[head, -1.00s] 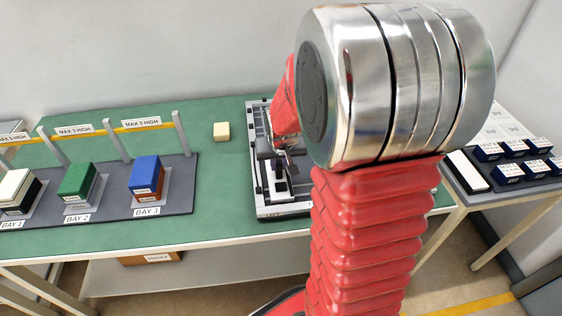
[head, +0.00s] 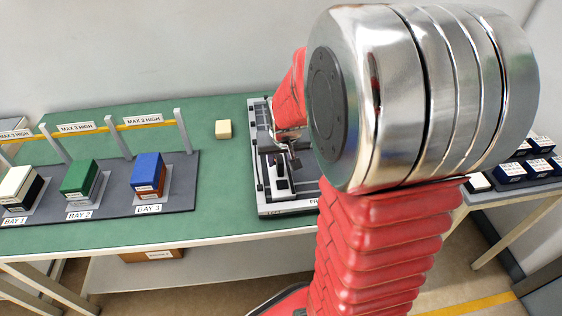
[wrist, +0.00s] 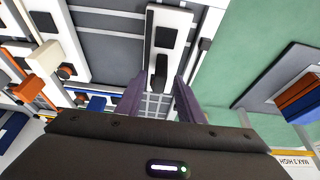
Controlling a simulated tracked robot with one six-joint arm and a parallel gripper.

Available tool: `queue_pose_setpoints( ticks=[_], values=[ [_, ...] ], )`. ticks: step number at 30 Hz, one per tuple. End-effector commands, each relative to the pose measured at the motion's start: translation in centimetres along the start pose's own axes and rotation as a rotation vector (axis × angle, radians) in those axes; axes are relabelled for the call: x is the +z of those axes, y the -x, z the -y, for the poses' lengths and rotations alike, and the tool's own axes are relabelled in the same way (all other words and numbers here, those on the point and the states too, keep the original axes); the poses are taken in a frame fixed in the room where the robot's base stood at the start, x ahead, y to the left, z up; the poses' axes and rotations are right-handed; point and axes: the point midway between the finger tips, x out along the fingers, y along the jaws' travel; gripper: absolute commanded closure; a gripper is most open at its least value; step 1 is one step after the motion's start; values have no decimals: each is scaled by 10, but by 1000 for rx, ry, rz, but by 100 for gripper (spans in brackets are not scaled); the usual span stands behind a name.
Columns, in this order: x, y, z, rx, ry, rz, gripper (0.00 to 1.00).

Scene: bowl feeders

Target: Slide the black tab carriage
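The black tab carriage is a pale block (wrist: 180,27) with a dark square on top and an upright black tab (wrist: 158,72) at its near end, seen at the top middle of the wrist view. In the head view the carriage (head: 282,179) sits on the framed fixture (head: 262,200), partly behind my gripper. My gripper (wrist: 159,82) is open, with one finger on each side of the black tab. Gaps show between the tab and both fingers. In the head view my gripper (head: 291,157) is low over the fixture, and my arm hides the fixture's right side.
The wrist view shows an orange tab (wrist: 24,55), a cream tab (wrist: 46,57) and a blue tab (wrist: 95,103) to the left. A cream block (head: 223,129) lies on the green table (head: 225,190). A grey rack (head: 180,196) with stacked blocks stands left. Bare table lies between.

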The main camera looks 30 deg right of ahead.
Motion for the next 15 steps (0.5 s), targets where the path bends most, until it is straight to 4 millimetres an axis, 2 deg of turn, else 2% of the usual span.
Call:
queue_pose_setpoints(
  ticks=[15],
  values=[
    [1,66,-1,1,-1,-3,66]
  ],
)
